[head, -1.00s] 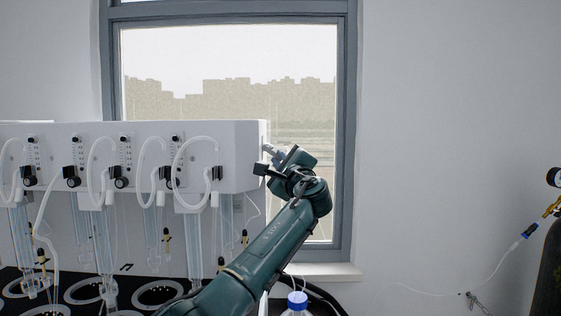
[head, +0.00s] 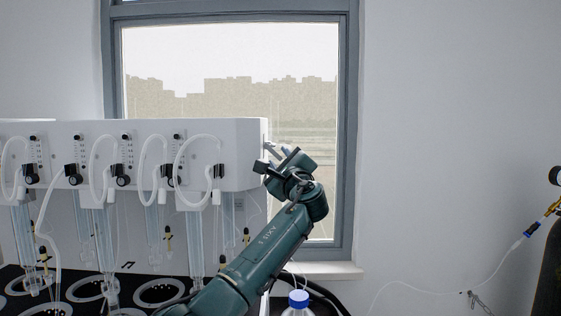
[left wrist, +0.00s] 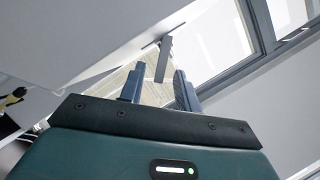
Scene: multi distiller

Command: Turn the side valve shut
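The white distiller unit (head: 232,160) stands at the left with its right end face beside the window. The side valve shows in the left wrist view as a flat grey lever (left wrist: 163,60) sticking out of the white end face. My left gripper (head: 274,151) is at the upper right end of the unit in the head view. In the left wrist view its two fingers (left wrist: 159,90) are apart, with the lever between them and gaps visible on both sides. In the head view the wrist and fingers mostly hide the valve. My right gripper is not in view.
White tubes and black knobs (head: 122,181) line the unit's front, with glass columns (head: 102,240) below. A blue-capped bottle (head: 298,299) stands beneath my left arm. A gas cylinder (head: 549,275) with hose is at the far right. Space right of the arm is free.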

